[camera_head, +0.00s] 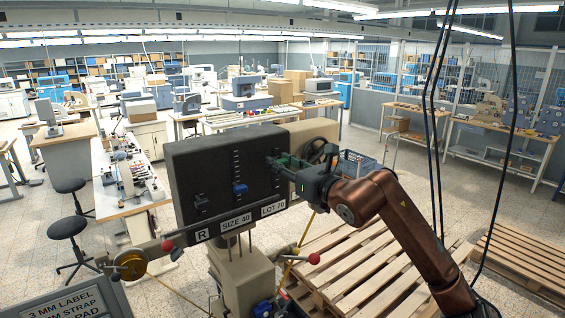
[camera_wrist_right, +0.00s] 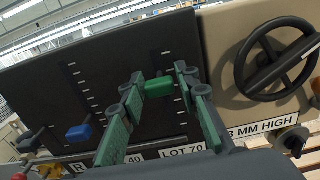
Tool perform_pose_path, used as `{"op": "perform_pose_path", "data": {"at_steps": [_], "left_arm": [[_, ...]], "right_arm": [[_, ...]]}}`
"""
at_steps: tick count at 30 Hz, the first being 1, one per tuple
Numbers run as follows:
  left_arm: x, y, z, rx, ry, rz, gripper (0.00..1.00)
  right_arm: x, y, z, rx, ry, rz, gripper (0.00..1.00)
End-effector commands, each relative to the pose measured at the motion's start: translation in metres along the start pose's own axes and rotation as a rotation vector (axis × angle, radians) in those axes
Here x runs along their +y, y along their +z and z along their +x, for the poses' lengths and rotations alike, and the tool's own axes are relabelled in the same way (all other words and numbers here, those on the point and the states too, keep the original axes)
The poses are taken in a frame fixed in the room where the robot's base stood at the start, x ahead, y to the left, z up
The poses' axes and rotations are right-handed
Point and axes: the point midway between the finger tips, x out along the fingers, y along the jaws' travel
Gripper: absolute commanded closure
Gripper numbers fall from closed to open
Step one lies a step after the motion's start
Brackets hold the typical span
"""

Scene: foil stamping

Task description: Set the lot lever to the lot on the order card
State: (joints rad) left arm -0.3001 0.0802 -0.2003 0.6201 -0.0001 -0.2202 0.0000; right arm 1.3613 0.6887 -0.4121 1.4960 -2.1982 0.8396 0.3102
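A black lever panel (camera_head: 221,168) stands in front of me with labels R, SIZE 40 and LOT 70. The lot lever has a green knob (camera_wrist_right: 158,87) in the right slot, above the LOT 70 label (camera_wrist_right: 183,152). My right gripper (camera_head: 278,163) is at that slot; in the wrist view its green fingers (camera_wrist_right: 158,76) stand on either side of the knob, spread apart, with small gaps showing. In the head view the fingers mostly hide the knob. The blue size knob (camera_head: 240,188) sits in the middle slot. I cannot identify an order card. My left gripper is out of view.
A black handwheel (camera_wrist_right: 267,60) is on the beige housing right of the panel. A black knob (camera_head: 201,203) is in the left slot. Wooden pallets (camera_head: 360,265) lie on the floor.

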Motion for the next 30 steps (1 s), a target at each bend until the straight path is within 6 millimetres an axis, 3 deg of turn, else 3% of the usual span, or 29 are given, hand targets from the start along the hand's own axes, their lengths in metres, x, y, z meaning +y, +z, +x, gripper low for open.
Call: {"op": "perform_pose_path", "data": {"at_steps": [12, 24, 30], "left_arm": [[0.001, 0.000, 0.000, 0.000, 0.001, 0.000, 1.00], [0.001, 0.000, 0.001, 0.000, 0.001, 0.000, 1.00], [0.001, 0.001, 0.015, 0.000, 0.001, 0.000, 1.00]], "right_arm": [[-0.001, 0.000, 0.000, 0.000, -0.001, 0.000, 1.00], [-0.001, -0.001, 0.000, 0.000, -0.002, 0.000, 1.00], [-0.001, -0.013, 0.000, 0.000, -0.002, 0.000, 1.00]]}}
